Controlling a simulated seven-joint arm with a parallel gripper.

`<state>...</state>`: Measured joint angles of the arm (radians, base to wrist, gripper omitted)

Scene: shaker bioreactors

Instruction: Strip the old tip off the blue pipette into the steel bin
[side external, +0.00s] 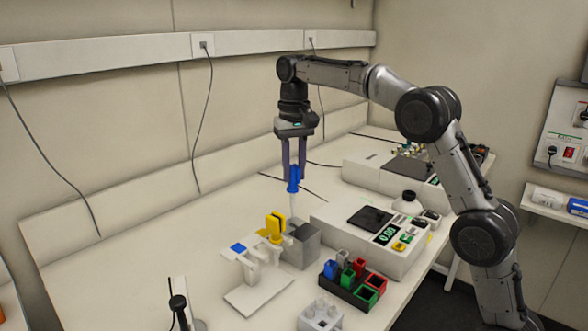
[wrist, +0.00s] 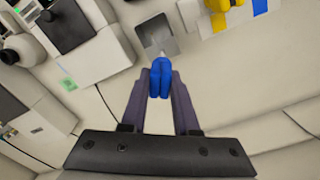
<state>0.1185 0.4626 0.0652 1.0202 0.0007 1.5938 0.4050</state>
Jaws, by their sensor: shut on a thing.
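My gripper (side external: 293,166) is shut on the blue pipette (side external: 293,180) and holds it upright above the bench. The pipette's pale lower end (side external: 293,208) points down, just above the steel bin (side external: 303,245). In the side view the lower end overlaps the bin's back edge, so I cannot tell if it is inside the opening. In the wrist view the blue pipette (wrist: 161,78) sits between the fingertips, with the grey bin (wrist: 155,38) just beyond it.
A white stand (side external: 258,285) with a yellow pipette (side external: 273,228) is close left of the bin. A balance (side external: 372,235) is at its right. A dark rack (side external: 352,288) with coloured holders and a white block (side external: 320,316) stand in front.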

